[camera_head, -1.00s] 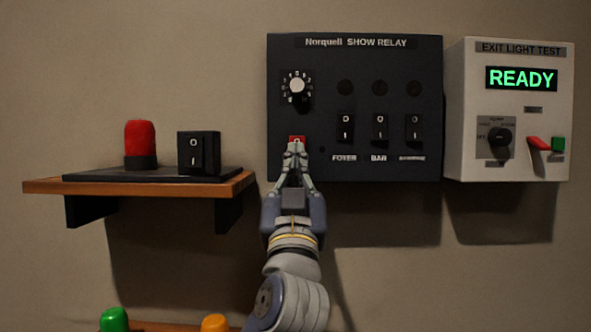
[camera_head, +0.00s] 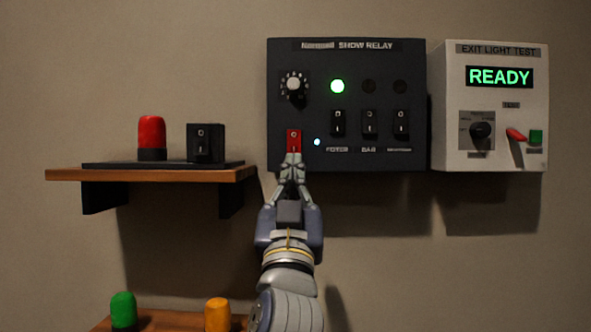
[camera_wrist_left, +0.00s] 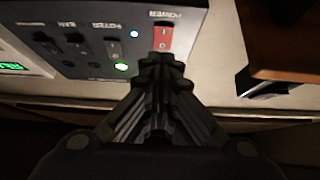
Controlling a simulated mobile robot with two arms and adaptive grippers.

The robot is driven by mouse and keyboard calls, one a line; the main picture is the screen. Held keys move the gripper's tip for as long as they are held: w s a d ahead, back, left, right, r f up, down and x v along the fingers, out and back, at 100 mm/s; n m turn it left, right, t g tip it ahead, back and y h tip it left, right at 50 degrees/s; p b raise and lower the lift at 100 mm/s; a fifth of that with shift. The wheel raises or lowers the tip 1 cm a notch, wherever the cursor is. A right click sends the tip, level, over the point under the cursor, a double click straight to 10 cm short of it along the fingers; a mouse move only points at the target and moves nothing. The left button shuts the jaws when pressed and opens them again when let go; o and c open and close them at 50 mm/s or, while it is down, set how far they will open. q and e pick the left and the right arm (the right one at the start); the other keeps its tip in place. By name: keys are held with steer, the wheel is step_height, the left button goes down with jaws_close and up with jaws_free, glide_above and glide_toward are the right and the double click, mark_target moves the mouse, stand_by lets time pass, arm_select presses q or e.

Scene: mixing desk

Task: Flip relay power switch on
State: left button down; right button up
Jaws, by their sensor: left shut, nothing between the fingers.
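The dark show relay panel (camera_head: 350,160) is fixed to the wall. Its red power switch (camera_head: 294,137) sits at the panel's lower left; its lower end is close behind my fingertips. A small light (camera_head: 317,142) beside it glows bluish white, and the green lamp (camera_head: 338,86) above the foyer switch is lit. My left gripper (camera_head: 293,158) is shut and empty, its tips at or just below the red switch; I cannot tell if they touch. The left wrist view also shows the red switch (camera_wrist_left: 164,37), labelled POWER, beyond the fingertips (camera_wrist_left: 163,58). My right gripper is not in view.
A white exit light test box (camera_head: 500,158) reading READY is on the wall at right. A wooden shelf (camera_head: 150,174) at left holds a red lamp (camera_head: 151,136) and a black switch (camera_head: 205,143). Below, another shelf (camera_head: 165,322) holds green and orange lamps.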

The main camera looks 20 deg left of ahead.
arm_select(q)
steer(key=s+f+b, duration=0.2)
steer(key=s+f, duration=0.1)
steer(key=f, duration=0.2)
steer(key=shift+s+d+b, duration=0.25)
steer(key=shift+d+b, duration=0.1)
steer(key=shift+d, duration=0.1)
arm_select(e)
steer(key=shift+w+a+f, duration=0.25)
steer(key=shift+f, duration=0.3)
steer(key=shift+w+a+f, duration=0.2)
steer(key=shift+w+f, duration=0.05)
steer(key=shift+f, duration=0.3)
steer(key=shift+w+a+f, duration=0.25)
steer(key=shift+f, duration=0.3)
